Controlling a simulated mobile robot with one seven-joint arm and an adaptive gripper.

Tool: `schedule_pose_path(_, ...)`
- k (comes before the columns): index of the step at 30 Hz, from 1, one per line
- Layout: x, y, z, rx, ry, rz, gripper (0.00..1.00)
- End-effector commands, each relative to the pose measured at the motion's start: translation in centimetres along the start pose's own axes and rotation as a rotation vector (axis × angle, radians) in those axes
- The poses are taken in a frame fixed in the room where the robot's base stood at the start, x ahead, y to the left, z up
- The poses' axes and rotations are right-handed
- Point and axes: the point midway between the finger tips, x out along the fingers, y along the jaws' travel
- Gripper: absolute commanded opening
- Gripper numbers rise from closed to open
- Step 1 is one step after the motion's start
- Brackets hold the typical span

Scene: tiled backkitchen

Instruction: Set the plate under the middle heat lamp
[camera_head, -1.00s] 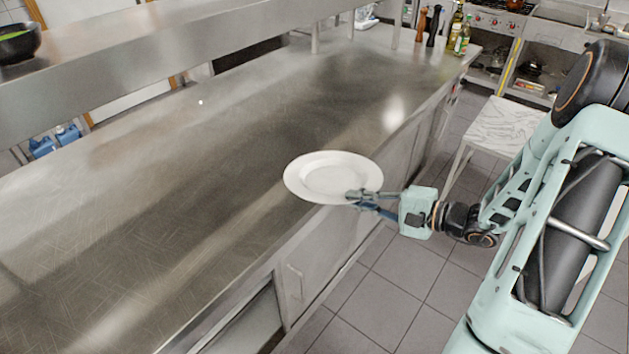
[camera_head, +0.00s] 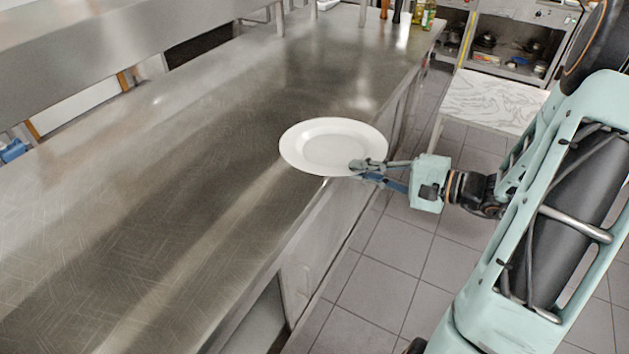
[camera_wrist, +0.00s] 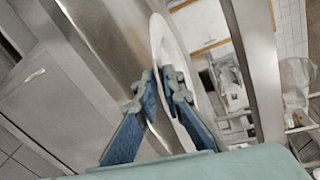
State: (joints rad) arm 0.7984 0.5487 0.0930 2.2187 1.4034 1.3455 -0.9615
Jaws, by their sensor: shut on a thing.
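The white plate (camera_head: 331,146) is held out over the front edge of the steel counter in the head view, roughly level. My gripper (camera_head: 362,170) is shut on the plate's near right rim. In the wrist view the plate (camera_wrist: 160,45) shows nearly edge-on, its rim between the two blue fingers of my gripper (camera_wrist: 167,95). Whether the plate touches the counter cannot be told for sure; it seems to be above it. No heat lamp can be made out in either view.
The long steel counter (camera_head: 150,220) is bare over its middle and near part. A raised steel shelf (camera_head: 90,60) runs along its far side. Bottles (camera_head: 428,15) stand at its far end. A pale marbled table (camera_head: 490,100) stands beyond the aisle of grey tiles.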

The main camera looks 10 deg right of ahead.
Motion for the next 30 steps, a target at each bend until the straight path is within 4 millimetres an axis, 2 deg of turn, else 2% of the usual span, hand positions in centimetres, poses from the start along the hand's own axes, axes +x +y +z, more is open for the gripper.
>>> schedule_pose_path(1,-0.6,1.0,-0.2,-0.018,0.005,-0.011,0.00)
schedule_pose_path(9,-4.4,1.3,1.4,-0.062,0.008,-0.046,0.00)
schedule_pose_path(18,-6.4,1.2,3.0,-0.079,0.005,-0.062,0.00)
schedule_pose_path(23,-4.8,1.3,2.5,-0.079,0.000,-0.063,0.00)
schedule_pose_path(30,0.7,2.1,0.1,-0.078,-0.001,-0.062,0.00)
